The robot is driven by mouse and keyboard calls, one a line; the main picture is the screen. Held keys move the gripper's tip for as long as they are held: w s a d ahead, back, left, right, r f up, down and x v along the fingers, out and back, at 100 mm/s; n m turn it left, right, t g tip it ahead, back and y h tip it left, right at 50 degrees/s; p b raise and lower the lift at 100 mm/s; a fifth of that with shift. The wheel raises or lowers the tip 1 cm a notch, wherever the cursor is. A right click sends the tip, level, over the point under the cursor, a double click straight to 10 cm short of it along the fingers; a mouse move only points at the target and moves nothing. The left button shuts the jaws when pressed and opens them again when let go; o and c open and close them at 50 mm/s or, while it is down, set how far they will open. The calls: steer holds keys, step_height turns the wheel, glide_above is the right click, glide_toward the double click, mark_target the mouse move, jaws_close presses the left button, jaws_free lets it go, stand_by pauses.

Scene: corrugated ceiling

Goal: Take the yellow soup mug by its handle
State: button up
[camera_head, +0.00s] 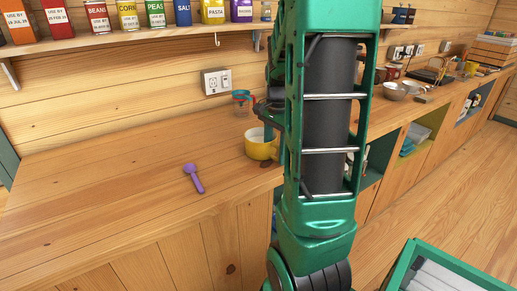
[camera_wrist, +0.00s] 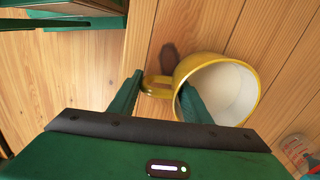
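The yellow soup mug (camera_head: 258,152) stands upright on the wooden counter, close to the counter's front edge and partly behind my arm. In the wrist view the mug (camera_wrist: 256,88) shows its pale inside, with its handle (camera_wrist: 156,87) on the left. My gripper (camera_wrist: 162,82) is open. One finger is left of the handle and the other overlaps the mug's left rim, seemingly inside its mouth, so the handle and near wall lie between them. Contact cannot be told. In the head view my arm hides most of the gripper (camera_head: 268,124) and the handle.
A clear cup with red and teal parts (camera_head: 241,101) stands behind the mug. A purple scoop (camera_head: 194,178) lies to the left on the counter (camera_head: 110,190). A shelf of canisters (camera_head: 135,38) hangs above. The counter's left part is clear.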

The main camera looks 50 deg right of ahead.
steer(key=c, duration=0.4)
steer(key=shift+r, duration=0.15)
